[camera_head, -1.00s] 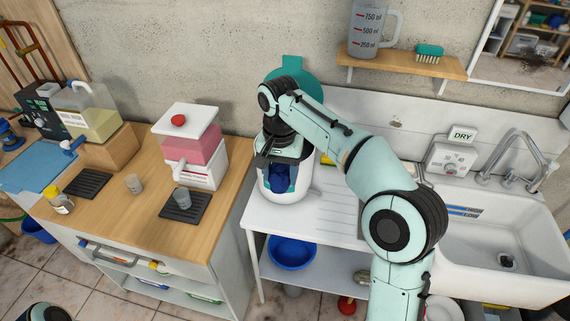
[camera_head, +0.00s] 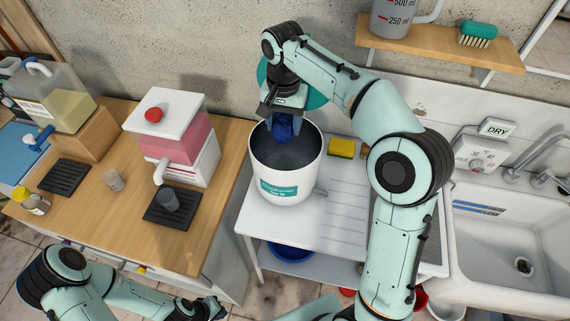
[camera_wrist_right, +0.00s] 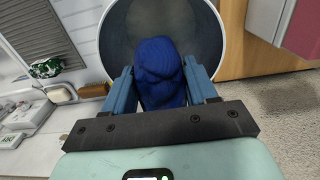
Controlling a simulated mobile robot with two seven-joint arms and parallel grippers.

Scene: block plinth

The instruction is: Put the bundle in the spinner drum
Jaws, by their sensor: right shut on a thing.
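The spinner drum (camera_head: 262,172) is a white round tub with a grey inside and its teal lid (camera_head: 316,101) raised behind it. Its mouth is open. My right gripper (camera_head: 284,122) points down over the back part of the mouth and is shut on the dark blue bundle (camera_head: 283,131). In the right wrist view the bundle (camera_wrist_right: 162,75) sits between the blue fingers of my right gripper (camera_wrist_right: 164,85), with the drum's round rim (camera_wrist_right: 218,30) behind it. My left gripper (camera_head: 209,309) is low at the bottom edge, away from the drum; its fingers are unclear.
The drum stands on a white draining board (camera_head: 345,205) with a yellow sponge (camera_head: 342,147) beside it. A pink-filled dispenser (camera_head: 178,135) stands on the wooden counter to the left. A sink (camera_head: 505,235) is at right, and a shelf (camera_head: 440,50) is above.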

